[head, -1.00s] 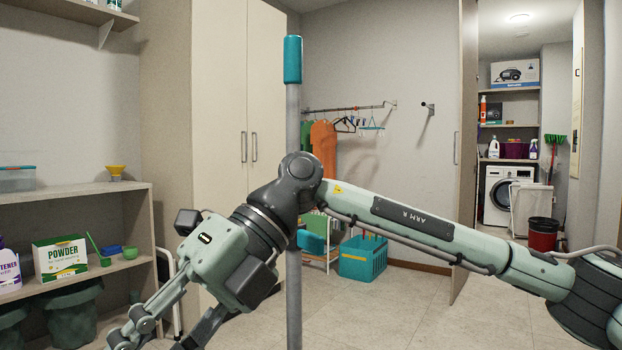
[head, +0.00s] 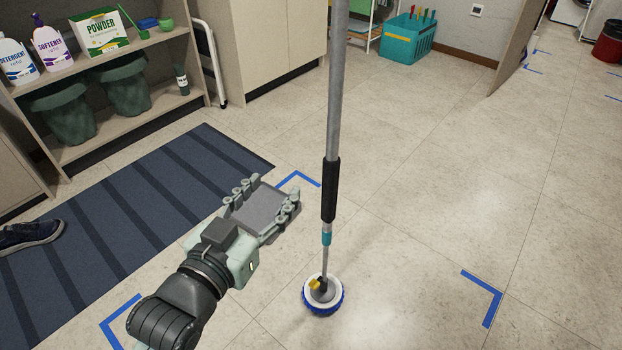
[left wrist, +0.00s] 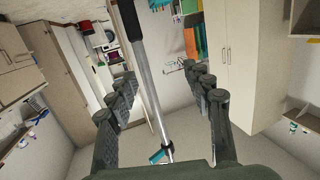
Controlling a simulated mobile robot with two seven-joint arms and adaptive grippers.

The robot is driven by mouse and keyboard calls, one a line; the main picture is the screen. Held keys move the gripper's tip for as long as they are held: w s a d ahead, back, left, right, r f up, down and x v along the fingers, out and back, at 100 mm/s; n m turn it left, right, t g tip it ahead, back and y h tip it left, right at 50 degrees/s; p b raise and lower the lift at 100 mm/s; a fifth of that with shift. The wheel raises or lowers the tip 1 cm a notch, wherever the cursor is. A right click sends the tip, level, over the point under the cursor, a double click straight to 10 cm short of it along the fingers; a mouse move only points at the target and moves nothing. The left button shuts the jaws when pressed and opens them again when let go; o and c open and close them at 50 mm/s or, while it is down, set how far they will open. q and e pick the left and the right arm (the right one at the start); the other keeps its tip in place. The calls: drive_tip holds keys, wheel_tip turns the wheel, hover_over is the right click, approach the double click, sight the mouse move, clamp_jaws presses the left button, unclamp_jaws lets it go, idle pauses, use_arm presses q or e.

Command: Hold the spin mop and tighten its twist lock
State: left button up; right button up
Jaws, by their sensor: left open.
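The spin mop stands upright on the floor in the head view, its grey pole (head: 334,100) running out of the top edge. A black sleeve (head: 330,190) is on its lower part, with a small teal collar (head: 326,239) below it. The round white mop head (head: 322,293) has blue bristles and a yellow part on top. My left gripper (head: 265,208) is open and empty, left of the black sleeve and apart from it in the picture. In the left wrist view the pole (left wrist: 148,85) shows between the spread fingers (left wrist: 165,85). My right gripper is out of view.
Blue corner marks (head: 487,297) lie on the tiled floor around the mop. A dark striped mat (head: 120,215) and a shoe (head: 30,237) are at left. A shelf (head: 150,120) with bottles and bins stands behind. A teal basket (head: 408,40) is at the back.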

use_arm(q)
drive_tip(key=w+d+f+m+h, duration=0.2)
drive_tip(key=w+d+f+h, duration=0.1)
drive_tip(key=w+d+f, duration=0.3)
drive_tip(key=m+g+h, duration=0.1)
drive_tip(key=h, duration=0.1)
approach(325, 194)
drive_tip(key=x, duration=0.4)
drive_tip(key=shift+w+d+m, duration=0.1)
drive_tip(key=shift+w+m, duration=0.15)
drive_tip(key=shift+m, duration=0.05)
drive_tip(key=x, duration=0.7)
drive_tip(key=shift+d, duration=0.15)
drive_tip(key=shift+c, duration=0.6)
clamp_jaws()
